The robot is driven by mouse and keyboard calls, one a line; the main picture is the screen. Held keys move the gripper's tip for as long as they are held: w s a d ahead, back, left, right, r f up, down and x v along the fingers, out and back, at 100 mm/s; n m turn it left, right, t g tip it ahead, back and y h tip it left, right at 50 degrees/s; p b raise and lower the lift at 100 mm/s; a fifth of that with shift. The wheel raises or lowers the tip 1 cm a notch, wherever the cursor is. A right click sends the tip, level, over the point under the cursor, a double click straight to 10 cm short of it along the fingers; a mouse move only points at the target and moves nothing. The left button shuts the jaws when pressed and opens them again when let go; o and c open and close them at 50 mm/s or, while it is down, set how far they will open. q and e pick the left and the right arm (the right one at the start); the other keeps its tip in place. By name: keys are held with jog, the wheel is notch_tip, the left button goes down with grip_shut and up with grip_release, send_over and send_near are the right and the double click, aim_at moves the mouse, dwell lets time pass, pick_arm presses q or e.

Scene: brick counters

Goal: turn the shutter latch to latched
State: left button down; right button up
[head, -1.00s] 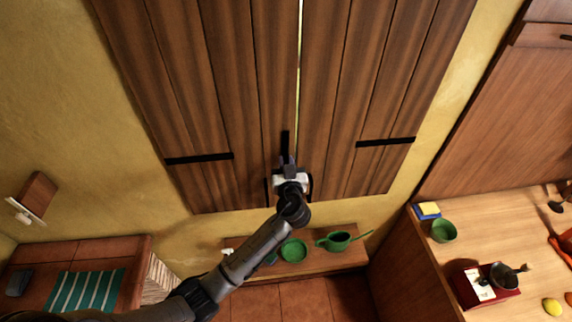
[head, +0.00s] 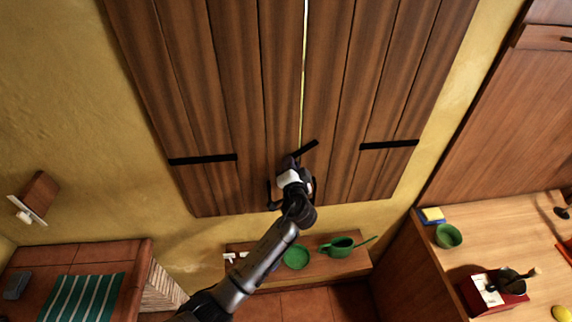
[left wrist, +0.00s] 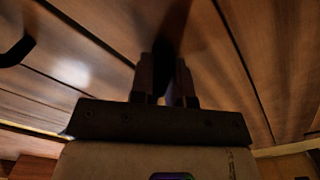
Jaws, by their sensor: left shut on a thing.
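The shutter latch (head: 308,147) is a black bar low on the wooden shutters (head: 232,90), by the gap between the two leaves. It is tilted, its free end pointing up and to the right across the gap. My left gripper (head: 291,162) is at the latch's lower end and shut on it. The gripper and wrist hide that end and the pivot. In the left wrist view, the two fingers (left wrist: 166,80) close around a dark, blurred part against the planks. My right gripper is in neither view.
Black handle-like pieces (head: 270,194) flank my wrist on the shutters. Below is a ledge (head: 345,262) with a green watering can (head: 339,247) and green bowl (head: 296,257). A counter (head: 455,265) with small items stands at right; a tiled counter (head: 100,255) at left.

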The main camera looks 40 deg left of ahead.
pick_arm(q)
jog(key=m+p, duration=0.1)
jog(key=m, duration=0.3)
jog(key=shift+p, duration=0.3)
jog(key=m+p, duration=0.1)
jog(key=m, duration=0.1)
jog(key=shift+f+m, duration=0.1)
jog(key=shift+m, duration=0.5)
jog(key=shift+f+m, duration=0.1)
jog(key=shift+m, duration=0.2)
jog(key=c, duration=1.1)
grip_release()
jog(key=shift+d, duration=0.15)
jog(key=b+v, duration=0.3)
jog(key=v, duration=1)
jog(key=shift+s+d, duration=0.2)
jog(key=shift+s, duration=0.1)
